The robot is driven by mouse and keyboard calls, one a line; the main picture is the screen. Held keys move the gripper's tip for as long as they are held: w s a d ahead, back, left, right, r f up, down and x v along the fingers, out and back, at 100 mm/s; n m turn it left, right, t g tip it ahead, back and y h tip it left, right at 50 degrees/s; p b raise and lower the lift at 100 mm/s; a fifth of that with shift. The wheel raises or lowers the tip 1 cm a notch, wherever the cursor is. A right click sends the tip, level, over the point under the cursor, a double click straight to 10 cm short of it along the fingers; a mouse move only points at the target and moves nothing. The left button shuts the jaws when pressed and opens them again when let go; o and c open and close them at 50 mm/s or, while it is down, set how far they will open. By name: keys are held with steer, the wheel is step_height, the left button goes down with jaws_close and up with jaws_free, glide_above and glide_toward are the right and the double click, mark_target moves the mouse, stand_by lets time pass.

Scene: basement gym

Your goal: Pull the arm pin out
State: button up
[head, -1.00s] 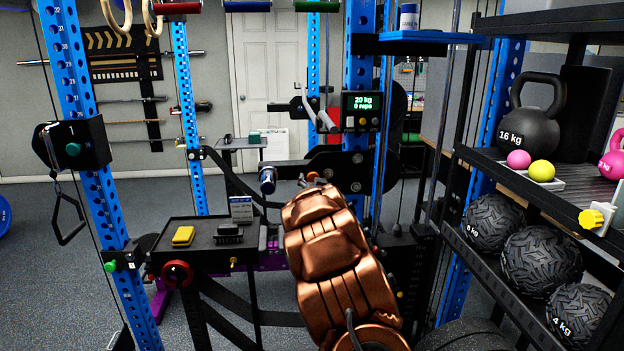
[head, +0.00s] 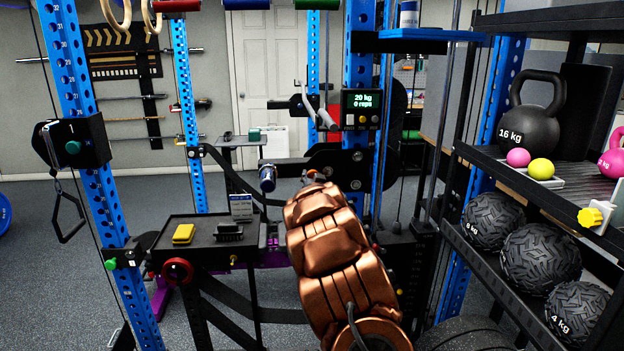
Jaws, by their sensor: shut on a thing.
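My copper arm reaches up the middle of the head view to a black lever arm (head: 285,167) on the blue rack upright (head: 361,60). My gripper (head: 308,178) is small, dark and mostly hidden at the far end of my arm, right by the lever arm. It is shut on the arm pin (head: 311,172), of which only a small reddish-orange bit shows. I cannot tell how far the pin sits in its hole. A blue-ended roller (head: 267,178) sits at the left end of the lever arm.
A display (head: 362,105) reading 20 kg is on the upright just above. A black tray (head: 205,238) with a yellow block (head: 183,234) stands to the left. A shelf rack (head: 545,185) with a kettlebell (head: 530,120) and heavy balls closes the right side.

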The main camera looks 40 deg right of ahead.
jaws_close()
steer(key=shift+a, duration=0.1)
steer(key=shift+b+v, duration=0.7)
steer(key=shift+v, duration=0.35)
steer(key=shift+f, duration=0.15)
steer(key=o, duration=0.9)
jaws_free()
steer(key=shift+s, duration=0.1)
steer(key=shift+o, duration=0.2)
